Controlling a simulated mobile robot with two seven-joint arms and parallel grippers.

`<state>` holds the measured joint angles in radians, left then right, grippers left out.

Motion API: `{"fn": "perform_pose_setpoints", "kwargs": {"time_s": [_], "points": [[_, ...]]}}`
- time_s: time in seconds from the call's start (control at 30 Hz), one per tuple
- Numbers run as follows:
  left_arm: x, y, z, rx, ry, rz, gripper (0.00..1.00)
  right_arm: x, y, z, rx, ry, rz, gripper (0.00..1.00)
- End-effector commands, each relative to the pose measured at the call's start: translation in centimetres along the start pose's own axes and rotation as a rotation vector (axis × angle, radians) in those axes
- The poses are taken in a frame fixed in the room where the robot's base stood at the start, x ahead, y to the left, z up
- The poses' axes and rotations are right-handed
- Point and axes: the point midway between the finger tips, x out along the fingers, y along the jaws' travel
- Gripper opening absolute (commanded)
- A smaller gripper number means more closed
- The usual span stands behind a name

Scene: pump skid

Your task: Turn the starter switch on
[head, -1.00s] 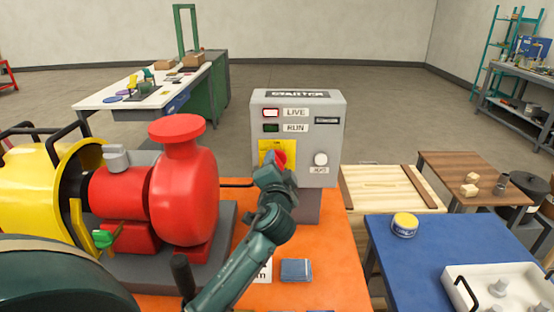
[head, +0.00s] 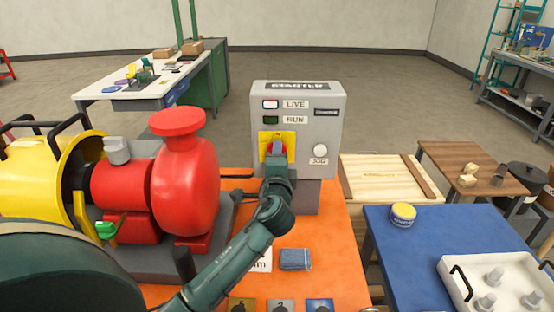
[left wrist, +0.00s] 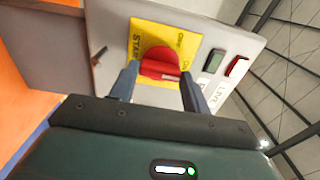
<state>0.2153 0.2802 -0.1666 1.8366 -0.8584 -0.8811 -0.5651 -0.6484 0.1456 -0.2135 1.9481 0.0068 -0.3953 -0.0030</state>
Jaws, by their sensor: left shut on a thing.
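The starter box (head: 325,145) is a grey panel standing at the back of the orange bench. Its red rotary switch (left wrist: 158,64) sits on a yellow plate (head: 264,138), which also shows in the left wrist view (left wrist: 139,35). My left gripper (head: 277,154) reaches the switch from below and is shut on its red knob, one finger on each side in the left wrist view (left wrist: 160,78). The gripper partly hides the knob in the head view. The LIVE lamp (head: 271,104) looks pale and the RUN lamp (head: 271,120) dark green. My right gripper is out of view.
A white JOG button (head: 320,151) is on the same panel, right of the switch. A red pump (head: 185,185) stands close on the left. A blue folded cloth (head: 295,259) lies on the orange bench top (head: 325,240). A blue table (head: 430,240) is at the right.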

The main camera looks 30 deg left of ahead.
Motion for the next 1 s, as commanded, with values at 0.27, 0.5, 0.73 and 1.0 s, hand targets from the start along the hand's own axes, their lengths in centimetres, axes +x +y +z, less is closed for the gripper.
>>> {"fn": "perform_pose_setpoints", "kwargs": {"time_s": [0.27, 0.5, 0.73, 1.0], "points": [[-0.02, 0.11, 0.00, 0.010, 0.000, 0.002, 0.24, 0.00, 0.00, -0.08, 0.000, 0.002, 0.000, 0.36], [-0.01, 0.10, 0.00, 0.009, 0.000, 0.002, 0.57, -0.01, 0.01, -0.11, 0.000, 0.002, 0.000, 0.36], [-0.01, 0.04, 0.00, 0.006, 0.000, 0.001, 0.69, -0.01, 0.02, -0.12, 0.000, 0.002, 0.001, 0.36], [-0.80, 0.13, -0.07, 0.005, 0.002, 0.000, 0.69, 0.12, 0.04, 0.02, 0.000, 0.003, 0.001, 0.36]]}}
